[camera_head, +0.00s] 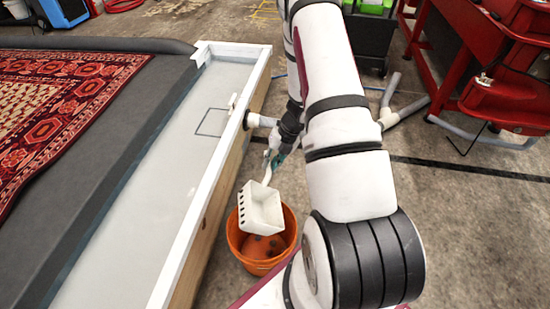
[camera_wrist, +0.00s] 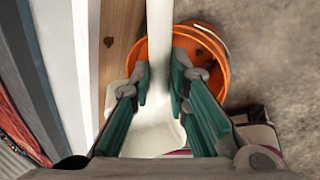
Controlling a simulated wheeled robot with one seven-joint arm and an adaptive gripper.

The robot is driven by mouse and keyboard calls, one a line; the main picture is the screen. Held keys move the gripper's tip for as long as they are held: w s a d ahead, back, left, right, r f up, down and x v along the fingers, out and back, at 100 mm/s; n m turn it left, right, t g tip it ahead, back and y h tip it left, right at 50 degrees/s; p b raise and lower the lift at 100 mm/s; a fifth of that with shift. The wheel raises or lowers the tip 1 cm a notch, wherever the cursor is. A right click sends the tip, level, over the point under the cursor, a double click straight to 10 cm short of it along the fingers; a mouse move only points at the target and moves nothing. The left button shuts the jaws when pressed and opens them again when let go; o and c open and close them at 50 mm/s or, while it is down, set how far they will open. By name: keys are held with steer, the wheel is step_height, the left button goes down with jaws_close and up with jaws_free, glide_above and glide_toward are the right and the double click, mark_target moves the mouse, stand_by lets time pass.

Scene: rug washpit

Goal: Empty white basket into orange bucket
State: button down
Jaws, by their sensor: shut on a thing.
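The white basket (camera_head: 260,207) hangs tilted above the orange bucket (camera_head: 236,248), its slotted side to the left. My gripper (camera_head: 274,160) is shut on the basket's white handle (camera_head: 267,174), with the basket below it. In the wrist view the fingers (camera_wrist: 159,82) sit on both sides of the handle (camera_wrist: 160,45), and the basket (camera_wrist: 153,138) shows between and below them. The bucket's rim (camera_wrist: 222,50) shows behind. Several dark round spots show inside the bucket; I cannot tell what they are. The basket's inside looks empty in the head view.
A wash pit with a white rim and wooden side (camera_head: 205,235) stands just left of the bucket. A red patterned rug (camera_head: 60,110) lies on its dark slope. Grey pipes (camera_head: 455,130) and a red cart (camera_head: 470,70) stand at the right.

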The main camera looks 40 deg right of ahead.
steer(key=w+a+r+g+h+p, duration=0.2)
steer(key=w+a+g+h+p, duration=0.1)
steer(key=h, duration=0.4)
steer(key=shift+w+a+r+g+p, duration=0.15)
steer(key=shift+a+r+g+p, duration=0.1)
steer(key=shift+a+g+p, duration=0.65)
